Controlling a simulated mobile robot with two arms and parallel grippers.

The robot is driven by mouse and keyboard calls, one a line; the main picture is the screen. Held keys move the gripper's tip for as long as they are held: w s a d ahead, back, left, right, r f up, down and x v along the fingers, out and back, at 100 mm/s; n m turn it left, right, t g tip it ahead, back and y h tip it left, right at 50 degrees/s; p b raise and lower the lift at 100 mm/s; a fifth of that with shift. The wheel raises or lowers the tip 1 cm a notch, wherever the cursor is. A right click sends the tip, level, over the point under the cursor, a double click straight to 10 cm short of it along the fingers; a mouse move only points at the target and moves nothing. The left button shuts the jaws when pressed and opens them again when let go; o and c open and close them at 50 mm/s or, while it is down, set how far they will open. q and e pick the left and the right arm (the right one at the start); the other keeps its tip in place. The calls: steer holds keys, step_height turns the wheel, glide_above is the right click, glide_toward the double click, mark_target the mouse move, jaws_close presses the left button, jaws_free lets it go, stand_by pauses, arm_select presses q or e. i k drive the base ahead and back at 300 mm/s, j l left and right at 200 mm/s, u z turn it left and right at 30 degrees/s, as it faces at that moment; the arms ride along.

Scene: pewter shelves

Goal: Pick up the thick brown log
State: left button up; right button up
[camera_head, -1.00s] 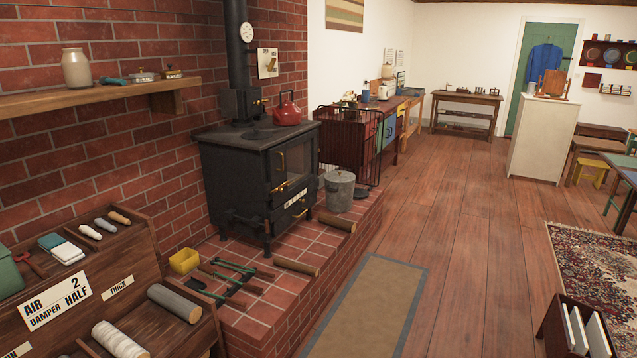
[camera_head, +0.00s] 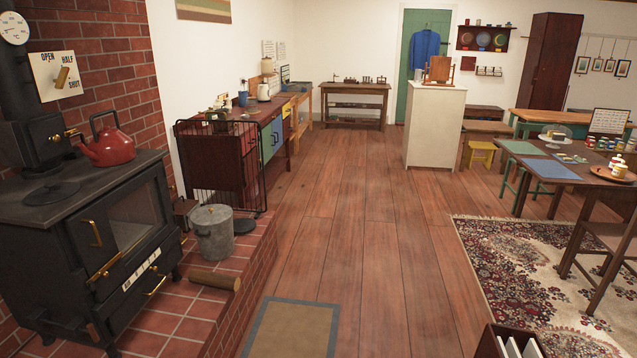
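A brown log (camera_head: 213,279) lies on the red-tiled hearth (camera_head: 190,303), near its right edge. It is to the right of the black stove (camera_head: 125,235) and in front of a grey metal bucket (camera_head: 212,232). I cannot tell from this view how thick it is against other logs. Neither of my grippers is in view.
A red kettle (camera_head: 108,140) stands on the stove. A black wire guard (camera_head: 225,165) stands behind the bucket. A mat (camera_head: 292,328) lies beside the hearth. The plank floor (camera_head: 365,235) is clear in the middle. A patterned rug (camera_head: 500,262) and a table are at right.

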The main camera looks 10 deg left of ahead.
mark_target(206, 277)
steer(key=i+u, duration=0.25)
steer(key=i, duration=0.3)
steer(key=i+l+u, duration=0.1)
steer(key=i+u, duration=0.15)
steer(key=i, duration=0.25)
steer(key=i+l+u, duration=0.25)
steer(key=i, duration=0.25)
